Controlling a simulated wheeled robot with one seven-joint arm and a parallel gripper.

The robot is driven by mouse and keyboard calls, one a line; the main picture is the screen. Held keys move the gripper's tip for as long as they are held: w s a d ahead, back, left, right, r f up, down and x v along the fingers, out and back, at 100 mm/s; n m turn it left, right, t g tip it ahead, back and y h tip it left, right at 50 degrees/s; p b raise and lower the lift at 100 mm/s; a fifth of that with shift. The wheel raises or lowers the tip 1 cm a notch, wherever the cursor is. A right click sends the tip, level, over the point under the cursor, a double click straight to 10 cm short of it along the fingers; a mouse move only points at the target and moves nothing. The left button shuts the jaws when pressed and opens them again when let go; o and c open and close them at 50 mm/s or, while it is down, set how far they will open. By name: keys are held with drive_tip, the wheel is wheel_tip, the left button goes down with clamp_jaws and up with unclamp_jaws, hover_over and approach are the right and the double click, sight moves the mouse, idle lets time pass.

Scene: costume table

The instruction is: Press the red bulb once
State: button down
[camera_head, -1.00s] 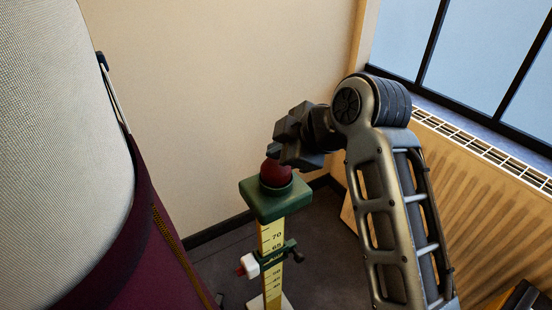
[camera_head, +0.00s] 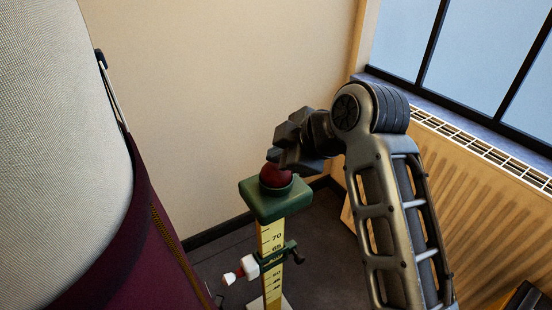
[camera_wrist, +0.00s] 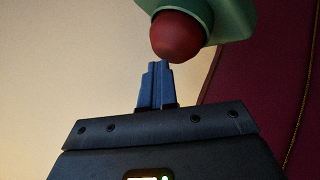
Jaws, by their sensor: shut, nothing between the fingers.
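The red bulb (camera_head: 276,177) sits in the top of a green block (camera_head: 268,208) on an upright yellow ruler stand. My gripper (camera_head: 274,156) is shut and empty, with its fingertips at the bulb's upper edge and hiding part of it. The head view does not settle whether they touch. In the wrist view the bulb (camera_wrist: 178,37) is just beyond the shut fingertips (camera_wrist: 158,66), slightly right of them. Lower on the ruler, a white nozzle (camera_head: 249,266) with a red tip has a small white patch at its end.
A dress form with pale cloth (camera_head: 60,130) and a maroon skirt (camera_head: 130,255) stands close on the left. A beige radiator (camera_head: 480,190) and window are on the right. A bare wall (camera_head: 220,80) is behind.

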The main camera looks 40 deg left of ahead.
idle(0.5)
drive_tip(key=shift+r+p, duration=1.05)
drive_tip(key=shift+r, duration=0.15)
drive_tip(key=shift+r+p, duration=1.85)
drive_tip(key=shift+r, duration=0.7)
